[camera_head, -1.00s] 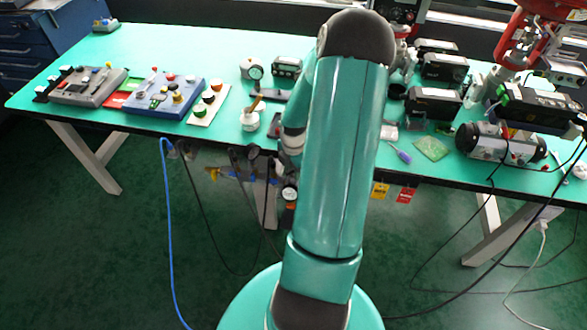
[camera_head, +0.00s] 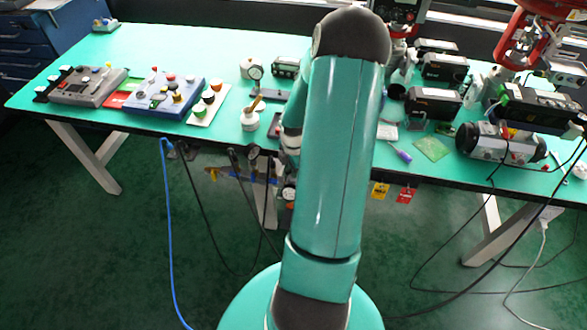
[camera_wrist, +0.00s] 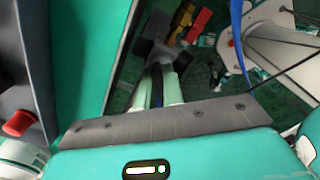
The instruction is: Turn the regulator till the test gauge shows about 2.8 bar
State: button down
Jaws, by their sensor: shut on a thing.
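My gripper (camera_wrist: 161,82) shows in the wrist view as pale fingers beyond the teal wrist housing. Its fingers are close together on a dark knob-like part, which I take to be the regulator (camera_wrist: 151,48); the contact is largely hidden. In the head view my teal arm hides the gripper. A small round gauge (camera_head: 288,191) hangs below the table's front edge, beside my arm and partly in shadow. I cannot tell which is the test gauge, and neither dial can be read.
The green table (camera_head: 195,47) holds a grey control box (camera_head: 88,88), a blue control box (camera_head: 165,96) and several black devices. Hoses and cables, including a blue hose (camera_head: 168,225), hang below its front edge. A red machine (camera_head: 530,38) stands at the back right.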

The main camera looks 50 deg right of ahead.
jog(key=m, duration=0.5)
jog(key=shift+s, duration=0.1)
jog(key=m, duration=0.4)
jog(key=shift+a+m, duration=0.15)
jog(key=shift+m, duration=0.25)
jog(key=c, duration=1.5)
grip_release()
notch_tip(320, 180, up, 14)
jog(key=shift+f, duration=0.1)
